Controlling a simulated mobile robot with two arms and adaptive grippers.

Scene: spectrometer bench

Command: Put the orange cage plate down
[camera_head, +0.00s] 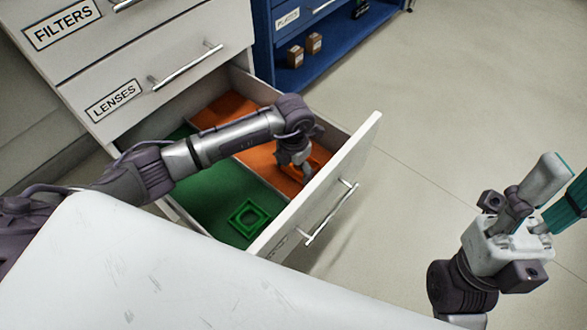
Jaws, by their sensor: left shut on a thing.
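The orange cage plate (317,164) shows only in part, at the fingers of my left gripper (305,174). My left gripper is shut on it, inside the open drawer and low over the orange-floored section (262,157). The arm and fingers hide much of the plate, and I cannot tell whether it touches the drawer floor. A green cage plate (249,218) lies flat in the green-floored section (208,196). My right gripper (562,192) is at the right edge, away from the drawer, open and empty, partly cut off by the frame.
The open drawer's front panel (335,175) rises beside my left gripper. Closed drawers labelled LENSES (113,101) and FILTERS (62,24) are above. A blue shelf (325,62) with small boxes stands behind. A white worktop (150,270) fills the lower left. The floor at right is clear.

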